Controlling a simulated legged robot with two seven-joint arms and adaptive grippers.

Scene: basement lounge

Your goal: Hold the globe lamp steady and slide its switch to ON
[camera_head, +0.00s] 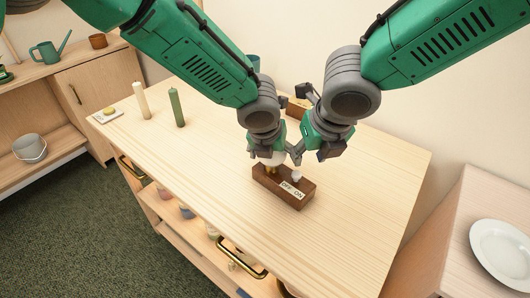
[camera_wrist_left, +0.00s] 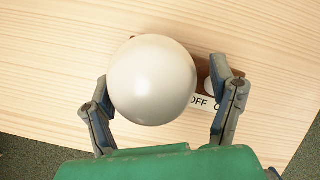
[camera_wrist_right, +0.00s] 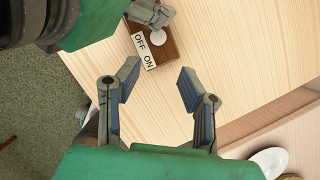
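The globe lamp has a brown wooden base (camera_head: 300,199) on the table, with an OFF/ON label (camera_head: 292,190) on its side. Its white globe (camera_wrist_left: 152,80) fills the middle of the left wrist view and is mostly hidden in the head view. My left gripper (camera_head: 282,155) is open, its fingers either side of the globe; I cannot tell whether they touch it. One finger is close to the white switch knob (camera_wrist_right: 158,37), which stands beside OFF. My right gripper (camera_wrist_right: 158,78) is open and empty, above the table on the ON side of the base.
A cream candle (camera_head: 141,100), a green candle (camera_head: 177,108) and a small card (camera_head: 107,115) stand at the table's left. A brown block (camera_head: 297,108) is behind my grippers. A white plate (camera_head: 503,250) lies on the right-hand surface. The table's front is clear.

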